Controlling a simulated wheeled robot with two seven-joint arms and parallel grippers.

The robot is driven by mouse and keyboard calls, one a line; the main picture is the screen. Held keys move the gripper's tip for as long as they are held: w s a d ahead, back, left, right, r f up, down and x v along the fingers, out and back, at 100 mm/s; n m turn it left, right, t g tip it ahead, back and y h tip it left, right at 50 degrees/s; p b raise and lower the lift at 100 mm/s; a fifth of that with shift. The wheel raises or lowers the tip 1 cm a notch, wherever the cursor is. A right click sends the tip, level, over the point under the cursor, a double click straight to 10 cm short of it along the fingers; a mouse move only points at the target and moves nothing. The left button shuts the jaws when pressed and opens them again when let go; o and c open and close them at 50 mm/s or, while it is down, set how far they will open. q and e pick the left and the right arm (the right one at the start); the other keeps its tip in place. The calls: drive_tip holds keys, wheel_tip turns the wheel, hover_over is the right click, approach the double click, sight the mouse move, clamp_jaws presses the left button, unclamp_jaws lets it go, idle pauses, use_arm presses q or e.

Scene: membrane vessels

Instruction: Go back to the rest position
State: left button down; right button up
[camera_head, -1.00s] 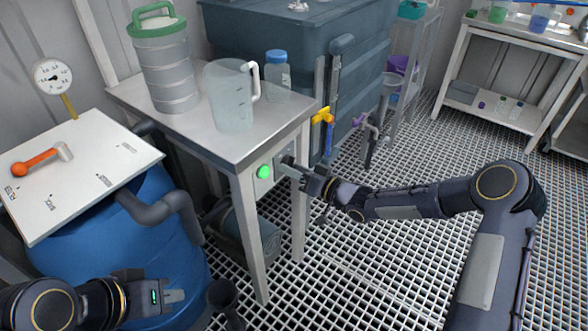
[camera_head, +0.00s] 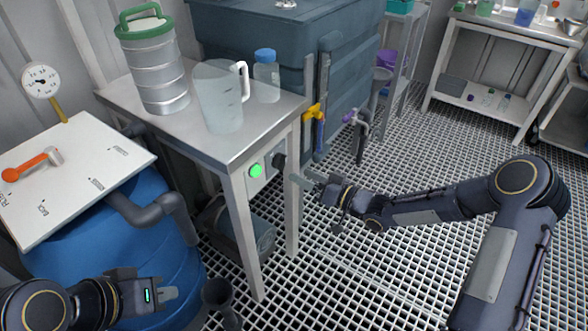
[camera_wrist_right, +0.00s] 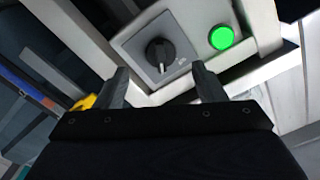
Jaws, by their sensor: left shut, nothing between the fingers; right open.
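My right gripper (camera_head: 310,179) is just to the right of the switch box on the table's front, apart from it. In the right wrist view its two fingers (camera_wrist_right: 163,88) are spread with nothing between them. Beyond them is a black rotary knob (camera_wrist_right: 160,54) on a grey plate; it also shows dark in the head view (camera_head: 279,161). A lit green lamp (camera_head: 256,171) sits beside the knob and also shows in the right wrist view (camera_wrist_right: 222,37). My left gripper (camera_head: 166,294) is shut and empty in front of the blue barrel.
A steel table (camera_head: 225,146) carries a green-lidded vessel (camera_head: 160,75), a clear jug (camera_head: 219,100) and a blue-capped bottle (camera_head: 266,80). A blue barrel (camera_head: 100,245) with a white panel (camera_head: 90,165) stands at left. A dark tank (camera_head: 260,38) is behind. The grating floor at right is open.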

drive_tip(key=shift+s+d, duration=0.35)
drive_tip(key=shift+d, duration=0.1)
drive_tip(key=d+r+m+h, duration=0.1)
drive_tip(key=d+r+h, duration=0.4)
drive_tip(key=d+h, duration=0.35)
drive_tip(key=s+d+r+m+h, duration=0.3)
drive_tip(key=s+d+r+h, duration=0.1)
drive_tip(key=s+d, duration=0.6)
drive_tip(key=s+a+m+g+y, duration=0.1)
drive_tip(key=s+a+g, duration=0.1)
drive_tip(key=s, duration=0.9)
drive_tip(key=s+a+m+g, duration=0.1)
drive_tip(key=s+g, duration=0.2)
drive_tip(key=s, duration=0.8)
wheel_tip(320, 180, up, 25)
drive_tip(key=s+p, duration=0.1)
drive_tip(key=p, duration=2.3)
drive_tip(key=shift+a+f+y+p, duration=0.15)
drive_tip(key=shift+a+y+p, duration=0.2)
drive_tip(key=shift+a, duration=0.1)
